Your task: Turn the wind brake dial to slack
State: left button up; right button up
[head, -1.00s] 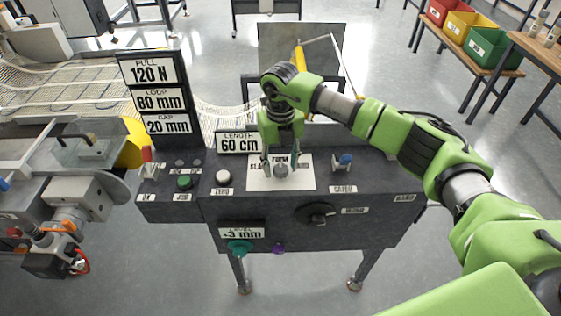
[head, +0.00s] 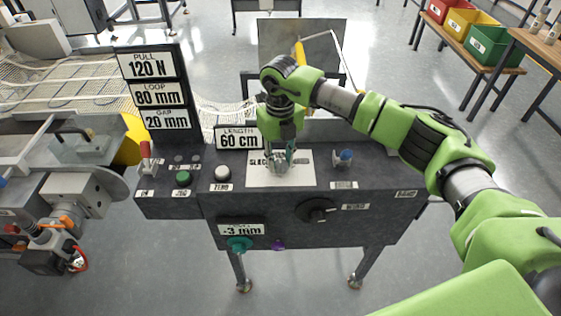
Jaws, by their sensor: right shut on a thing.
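The wind brake dial (head: 278,168) is a small grey knob on a white label plate (head: 254,180) on top of the dark console. Part of the plate's lettering shows, including what reads as "SLACK" at its left. My right gripper (head: 282,163) points down over the plate and is shut on the dial. Its fingers cover most of the knob, so I cannot tell where the dial's pointer stands. My left gripper is not in view.
The console (head: 365,178) also carries a white button (head: 222,174), a green button (head: 182,178), a blue-topped control (head: 345,157) and a red-handled lever (head: 146,152). A black knob (head: 314,211) is on its front. Signs stand behind. Netting (head: 60,78) lies at left.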

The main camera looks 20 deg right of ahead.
aim_at(280, 163)
jog(key=n+b, duration=0.4)
jog(key=n, duration=0.1)
jog(key=shift+f, duration=0.1)
jog(key=n+b, duration=0.2)
jog(key=n, duration=0.1)
jog(key=shift+n+b, duration=0.5)
jog(key=shift+n, duration=0.6)
jog(key=shift+a+n, duration=0.1)
jog(key=shift+n, duration=0.2)
jog(key=o, duration=1.1)
jog(key=shift+r, duration=0.3)
notch_tip(280, 163, up, 12)
jog(key=shift+f, duration=0.15)
